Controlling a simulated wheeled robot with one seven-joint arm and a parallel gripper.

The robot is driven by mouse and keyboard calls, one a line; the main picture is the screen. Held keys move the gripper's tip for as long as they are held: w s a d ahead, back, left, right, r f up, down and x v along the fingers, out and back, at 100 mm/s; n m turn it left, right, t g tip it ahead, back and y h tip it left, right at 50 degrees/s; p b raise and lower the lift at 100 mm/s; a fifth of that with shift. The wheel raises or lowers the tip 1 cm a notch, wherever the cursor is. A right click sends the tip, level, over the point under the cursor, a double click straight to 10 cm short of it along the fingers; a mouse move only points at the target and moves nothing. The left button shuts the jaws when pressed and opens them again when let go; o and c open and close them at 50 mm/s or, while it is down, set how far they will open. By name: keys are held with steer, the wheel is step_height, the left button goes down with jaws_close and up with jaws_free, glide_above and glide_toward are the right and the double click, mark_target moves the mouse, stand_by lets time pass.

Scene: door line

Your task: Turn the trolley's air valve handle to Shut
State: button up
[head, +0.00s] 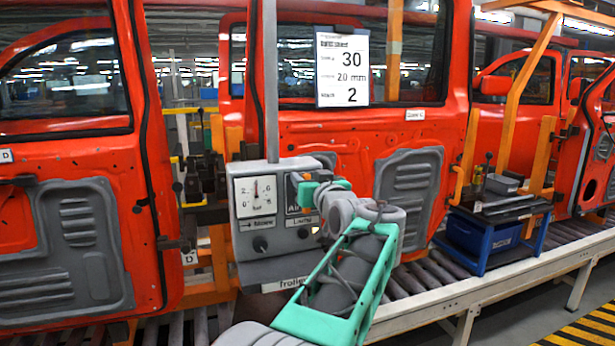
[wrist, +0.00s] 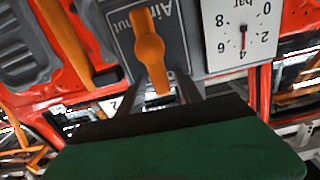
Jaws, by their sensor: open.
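The orange air valve handle (wrist: 148,50) shows in the wrist view, lying nearly upright in the picture on a dark plate (wrist: 177,45). The plate's lettering is upside down and partly covered; "Air" and part of "Shut" can be read. My gripper (wrist: 163,92) is open, its two grey fingers on either side of the handle's lower end. I cannot tell whether they touch it. In the head view my gripper (head: 312,190) is at the right part of the trolley's grey control box (head: 268,262), hiding most of the plate and handle.
A grey post (head: 271,80) rises from the box. Red car doors (head: 85,235) stand behind. A blue tool stand (head: 485,235) is at right on the roller line (head: 430,275).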

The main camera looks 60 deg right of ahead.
steer(key=shift+c, duration=0.2)
jaws_close()
steer(key=shift+s+d+f+m, duration=0.1)
steer(key=shift+s+m, duration=0.05)
steer(key=shift+m, duration=0.15)
steer(key=shift+s+d+f+m, duration=0.15)
steer(key=shift+s+d+m, duration=0.1)
steer(key=shift+m, duration=0.7)
steer(key=shift+s+d+f+m, duration=0.1)
steer(key=shift+s+d+m, duration=0.2)
steer(key=shift+m, duration=0.6)
steer(key=shift+s+d+f+m, duration=0.15)
steer(key=shift+s+d+m, duration=0.1)
steer(key=shift+m, duration=0.7)
